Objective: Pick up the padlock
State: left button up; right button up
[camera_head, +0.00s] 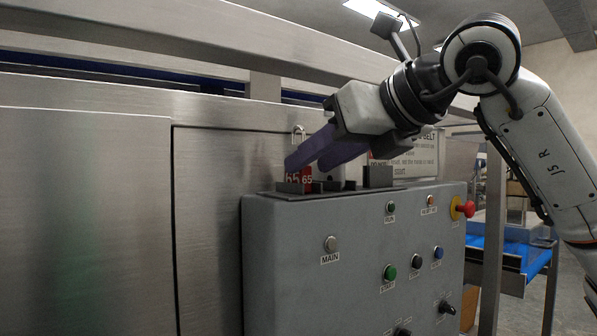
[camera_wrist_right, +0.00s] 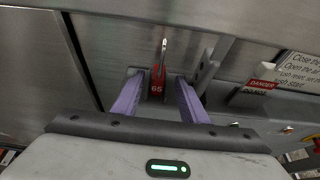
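The padlock (camera_head: 306,176) is red with a white 65 and a silver shackle. It stands in a grey holder on top of the grey control box, and fingers partly cover it in the head view. The right wrist view shows the padlock (camera_wrist_right: 157,87) upright, shackle up. My right gripper (camera_head: 307,162) has purple fingers. In the right wrist view the gripper (camera_wrist_right: 158,85) is open, with the padlock between the fingertips in the picture and a gap on each side. I cannot tell whether the tips reach past it. My left gripper is in neither view.
The control box (camera_head: 290,285) carries buttons, knobs and a red emergency stop (camera_head: 465,209). An upright grey plate (camera_head: 378,176) stands right of the padlock. A steel machine wall is close behind, with a warning sign (camera_head: 418,155). A blue conveyor (camera_head: 537,257) is at right.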

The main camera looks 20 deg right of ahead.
jog(key=x, duration=0.2)
jog(key=shift+w+a+f, duration=0.1)
jog(key=shift+w+a, duration=0.2)
jog(key=shift+w, duration=0.05)
jog(key=shift+w+f, duration=0.1)
jog(key=shift+w, duration=0.1)
grip_shut()
jog(key=shift+s, duration=0.1)
